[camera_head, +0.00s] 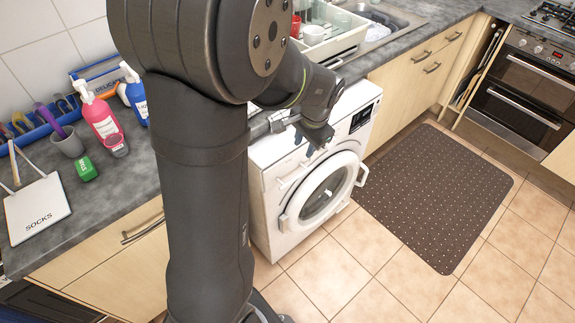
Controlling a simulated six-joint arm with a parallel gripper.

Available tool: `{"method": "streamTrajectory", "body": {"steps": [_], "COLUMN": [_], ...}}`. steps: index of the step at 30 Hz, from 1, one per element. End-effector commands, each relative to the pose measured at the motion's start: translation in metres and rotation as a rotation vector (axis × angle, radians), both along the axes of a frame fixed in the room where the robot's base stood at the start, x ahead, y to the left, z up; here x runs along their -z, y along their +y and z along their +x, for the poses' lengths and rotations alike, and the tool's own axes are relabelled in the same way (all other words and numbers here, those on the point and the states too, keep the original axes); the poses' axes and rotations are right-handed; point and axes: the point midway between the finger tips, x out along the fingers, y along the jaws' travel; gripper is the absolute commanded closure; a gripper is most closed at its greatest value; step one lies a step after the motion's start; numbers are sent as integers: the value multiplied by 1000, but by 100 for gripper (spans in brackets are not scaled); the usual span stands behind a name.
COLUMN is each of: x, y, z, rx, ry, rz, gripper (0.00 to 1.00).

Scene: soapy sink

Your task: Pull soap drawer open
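The white washing machine (258,205) stands under the counter in the middle of the view. Its soap drawer (291,178) is at the upper left of the front face and looks flush with it, though it is small here. The round door (324,191) is below and right of the drawer. My gripper (312,149) is above and slightly right of the drawer, near the machine's top front edge, pointing down toward the front. It appears apart from the drawer. The fingers are small and dark, so their opening is unclear. My arm hides part of the machine's left side and top.
The counter at left holds a pink bottle (100,115), a blue bottle (137,100), a green box (85,169) and a socks board (36,208). A dish rack (335,42) stands by the sink (390,18). A dark mat (435,195) lies on the open floor at right.

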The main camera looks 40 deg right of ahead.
Motion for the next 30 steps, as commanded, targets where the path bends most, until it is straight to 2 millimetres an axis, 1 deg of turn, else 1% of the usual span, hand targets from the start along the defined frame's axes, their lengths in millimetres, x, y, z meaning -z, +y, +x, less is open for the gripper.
{"method": "streamTrajectory", "body": {"steps": [5, 24, 30], "x": [14, 129, 156], "y": [-2, -1, -1], "z": [2, 25, 30], "rx": [4, 1, 2], "ry": [2, 4, 3], "rz": [2, 4, 2], "gripper": [67, 67, 67]}}
